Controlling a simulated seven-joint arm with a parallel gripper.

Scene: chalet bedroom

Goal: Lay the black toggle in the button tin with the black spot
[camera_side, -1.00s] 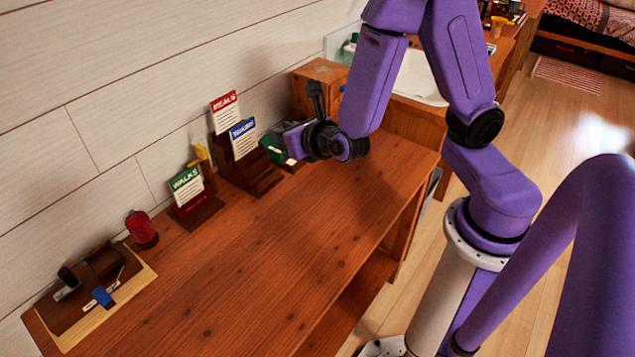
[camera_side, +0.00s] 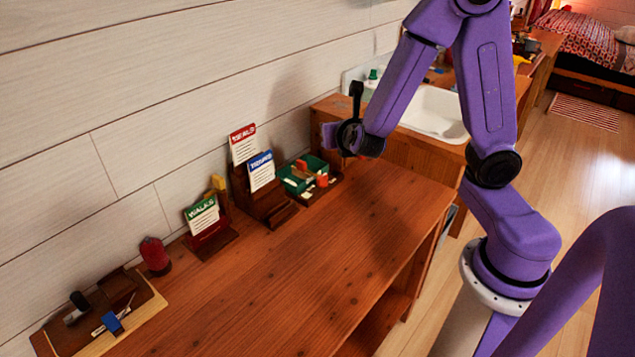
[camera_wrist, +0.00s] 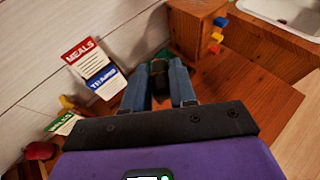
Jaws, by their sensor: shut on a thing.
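My gripper (camera_wrist: 160,75) is shut on a small dark thing (camera_wrist: 159,68), which looks like the black toggle, though its shape is mostly hidden between the fingers. In the side view my gripper (camera_side: 331,136) is above the back end of the wooden bench, higher than the green box, and its fingertips are largely hidden by the wrist. I cannot make out a button tin with a black spot in either view.
A green box (camera_side: 290,184) with small coloured things stands below. Beside it are card holders with a MEALS card (camera_side: 243,145), a blue-headed card (camera_side: 261,171) and a WALKS card (camera_side: 202,215). A red object (camera_side: 154,255) stands farther left. The bench's front (camera_side: 290,275) is clear.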

